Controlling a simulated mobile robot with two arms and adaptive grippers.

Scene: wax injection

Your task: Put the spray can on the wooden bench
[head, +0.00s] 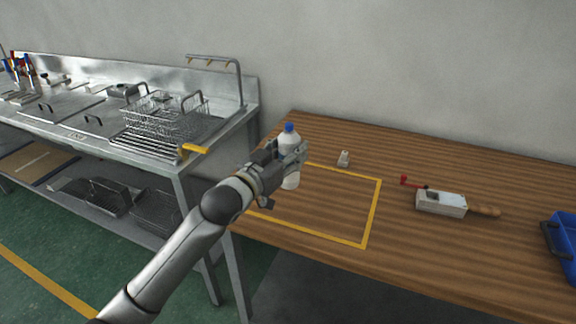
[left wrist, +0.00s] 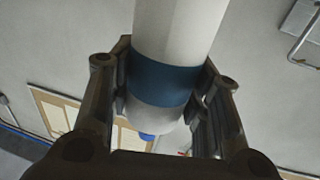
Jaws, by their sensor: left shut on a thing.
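The spray can (head: 290,181) is white with a blue cap and stands about upright in the head view, over the left part of the wooden bench (head: 325,255). My left gripper (head: 290,153) is shut around its middle and hides part of its body. In the left wrist view the can (left wrist: 165,85) shows a dark blue band between the two fingers (left wrist: 165,90). I cannot tell whether its base touches the bench. My right gripper is not in view.
A yellow outline (head: 372,212) marks the bench around the can. A steel fryer counter (head: 180,160) with wire baskets (head: 165,115) adjoins at left.

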